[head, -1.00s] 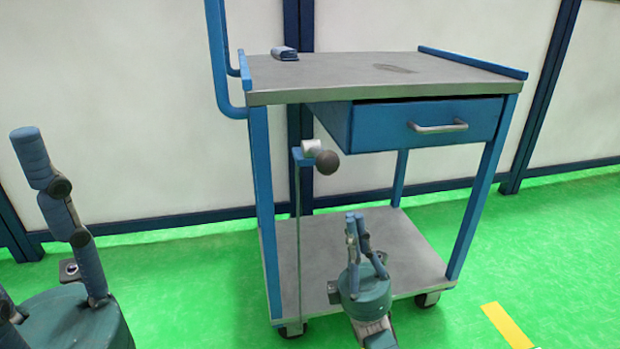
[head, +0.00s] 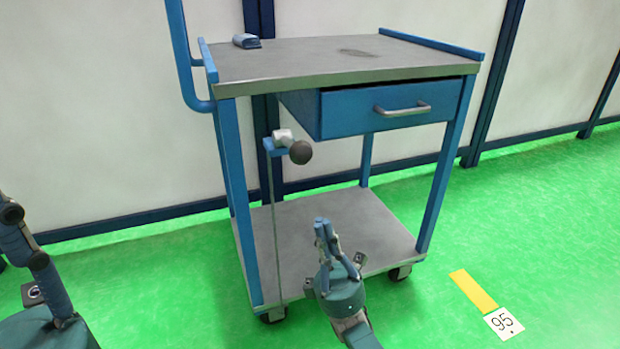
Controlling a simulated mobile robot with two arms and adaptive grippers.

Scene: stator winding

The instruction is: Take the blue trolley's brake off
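The blue trolley (head: 340,62) stands upright in the middle of the head view, with a grey top and a grey lower shelf (head: 290,240). On its left side a dark ball knob (head: 300,152) sits on a silver hub at a blue bracket (head: 274,146). A thin rod (head: 275,230) runs from there down towards the front-left caster (head: 273,314). My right gripper (head: 323,222) is in front of the lower shelf, below and right of the knob, fingers together and empty. My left gripper (head: 5,215) is cut off at the left edge; its visible finger stands apart, with nothing seen in it.
A blue drawer (head: 350,112) with a metal handle hangs under the top, slightly out. A small blue object (head: 246,41) lies on the top. A white wall is behind.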

